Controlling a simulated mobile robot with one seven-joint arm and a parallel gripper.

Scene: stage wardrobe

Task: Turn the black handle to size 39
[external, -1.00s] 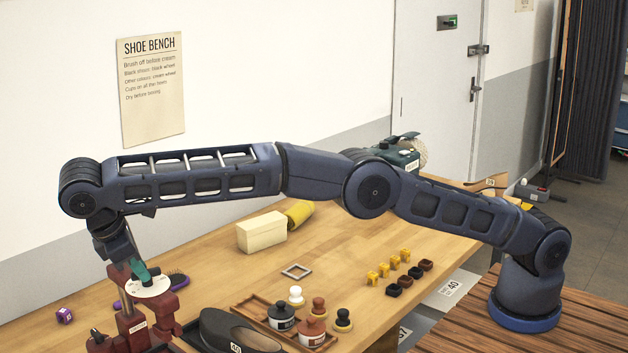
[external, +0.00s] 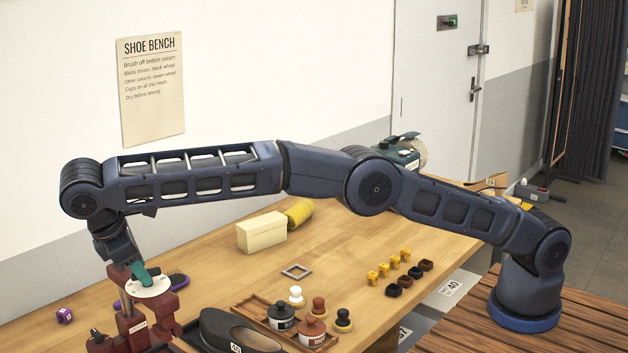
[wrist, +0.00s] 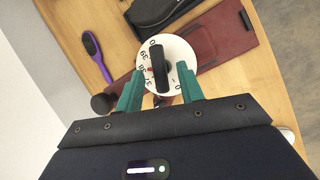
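The black handle (wrist: 159,68) is a bar across a white numbered dial (wrist: 180,52). In the external view the dial (external: 158,290) sits on top of a dark red stand (external: 131,325); the handle is not clear there. In the wrist view the bar runs nearly up and down. Numbers ring the dial; 39 and 38 seem to be at its left, beside a small red mark. My gripper (wrist: 160,72) is over the dial, its teal fingers on either side of the bar with gaps showing. In the external view my gripper (external: 141,272) is just above the dial.
A purple brush (wrist: 96,55) lies left of the stand. A dark shoe (external: 232,328) and a wooden tray (external: 251,309) with bottles stand to its right. A cream box (external: 261,233) and yellow cloth (external: 299,212) lie farther back. The bench middle is mostly clear.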

